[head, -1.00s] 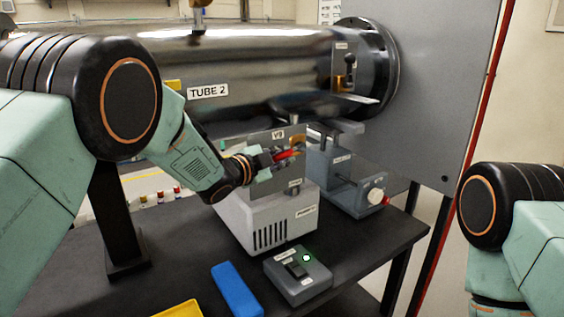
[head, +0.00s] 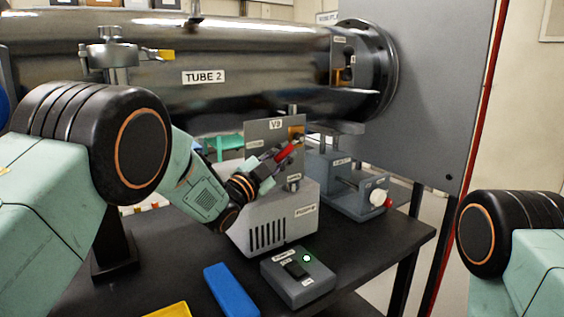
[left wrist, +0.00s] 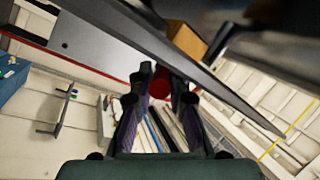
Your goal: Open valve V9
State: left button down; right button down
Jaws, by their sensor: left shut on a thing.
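Valve V9 is a grey plate (head: 262,131) labelled V9, standing above the pump box in the head view. Its red handle (head: 287,152) slants up to the right across the front of the plate. My left gripper (head: 279,160) is shut on the red handle. In the left wrist view, a red part of the handle (left wrist: 160,86) shows between the fingers (left wrist: 160,80). The fingers hide part of the handle. My right arm shows at the right edge of the head view, but its gripper is out of frame.
The pump box (head: 270,220) stands on a black table (head: 350,258). A switch box (head: 298,277) with a lit green lamp and a blue block (head: 231,290) lie in front. The steel TUBE 2 (head: 255,70) runs behind. A grey device (head: 350,185) with a white knob stands right.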

pick_arm(q)
jog(key=shift+r, duration=0.3)
jog(key=c, duration=1.7)
grip_release()
jog(key=o, duration=0.4)
jog(key=shift+w+f, duration=0.15)
jog(key=shift+f, duration=0.05)
jog(key=shift+s+a+f, duration=0.1)
jog(key=shift+s, duration=0.1)
jog(key=v, duration=1.1)
jog(key=shift+s+a, duration=0.15)
jog(key=shift+s, duration=0.2)
